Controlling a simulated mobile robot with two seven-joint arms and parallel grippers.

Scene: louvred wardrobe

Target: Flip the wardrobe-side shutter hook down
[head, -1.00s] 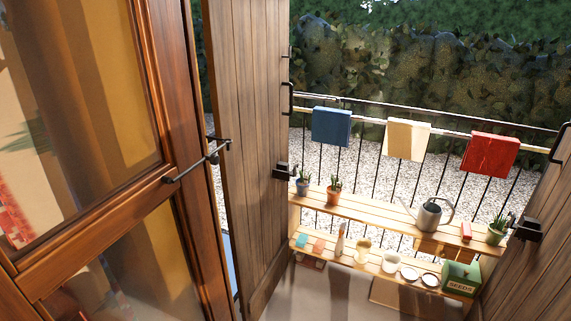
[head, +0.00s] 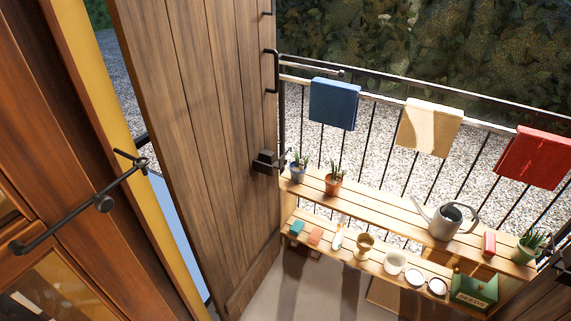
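A dark metal hook rod (head: 75,213) lies at the left of the head view, by the wooden window frame (head: 48,130). I cannot tell whether the rod touches the shutter. A black box-like latch (head: 266,162) is on the shutter's right edge. Neither of my grippers is in view. No wardrobe can be made out.
Beyond the shutter, a two-tier wooden bench (head: 390,212) holds potted plants, a watering can (head: 446,222) and a green seed box (head: 474,290). Cloths, including a blue one (head: 334,104), hang on the black railing (head: 400,160). Another shutter (head: 545,302) shows at lower right.

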